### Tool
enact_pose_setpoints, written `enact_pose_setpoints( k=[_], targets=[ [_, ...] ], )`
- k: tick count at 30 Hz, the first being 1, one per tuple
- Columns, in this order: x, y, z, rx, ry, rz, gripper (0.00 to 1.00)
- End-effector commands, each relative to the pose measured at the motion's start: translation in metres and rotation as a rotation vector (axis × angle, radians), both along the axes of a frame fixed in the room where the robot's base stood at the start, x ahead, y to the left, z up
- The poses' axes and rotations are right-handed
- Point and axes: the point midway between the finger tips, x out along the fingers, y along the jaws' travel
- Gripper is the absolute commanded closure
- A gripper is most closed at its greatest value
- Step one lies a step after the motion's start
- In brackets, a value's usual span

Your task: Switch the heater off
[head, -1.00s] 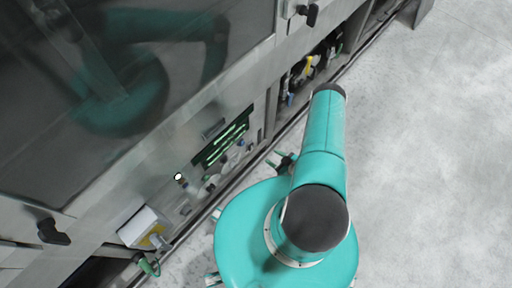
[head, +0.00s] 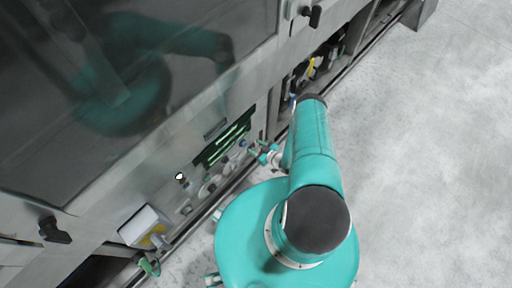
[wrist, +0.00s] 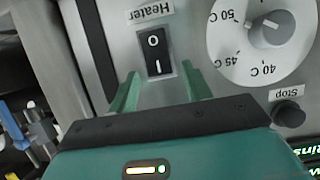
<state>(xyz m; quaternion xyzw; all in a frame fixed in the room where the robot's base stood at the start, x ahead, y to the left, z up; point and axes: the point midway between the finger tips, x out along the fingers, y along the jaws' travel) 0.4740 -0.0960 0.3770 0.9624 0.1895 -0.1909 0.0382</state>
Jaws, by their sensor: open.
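The heater switch (wrist: 156,52) is a black rocker marked O and I on a grey panel, under an upside-down "Heater" label (wrist: 149,14) in the wrist view. The O end is at the top of the picture and the I end at the bottom. I cannot tell which end is pressed in. My gripper (wrist: 160,70) is open and empty, its two green fingertips either side of the rocker's lower end; contact cannot be told. In the head view my gripper (head: 266,156) is close to the machine's lower panel, and the switch cannot be made out.
A temperature dial (wrist: 268,28) and a black Stop button (wrist: 288,113) are right of the switch in the wrist view. A green-lit display (head: 222,146) is on the machine in the head view. A white box (head: 145,227) juts out at lower left. The floor (head: 430,170) at right is clear.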

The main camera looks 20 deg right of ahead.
Motion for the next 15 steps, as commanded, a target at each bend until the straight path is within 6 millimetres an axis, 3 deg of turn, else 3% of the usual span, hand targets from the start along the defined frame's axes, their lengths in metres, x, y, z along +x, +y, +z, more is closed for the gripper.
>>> enact_pose_setpoints(
  k=[4,10,15],
  targets=[
    [-0.0003,0.0001,0.0,0.0,0.0,0.0,0.55],
    [-0.0005,0.0,0.0001,0.0,0.0,0.0,0.94],
    [-0.0012,-0.0003,-0.0012,0.005,-0.011,-0.001,0.96]
  ],
)
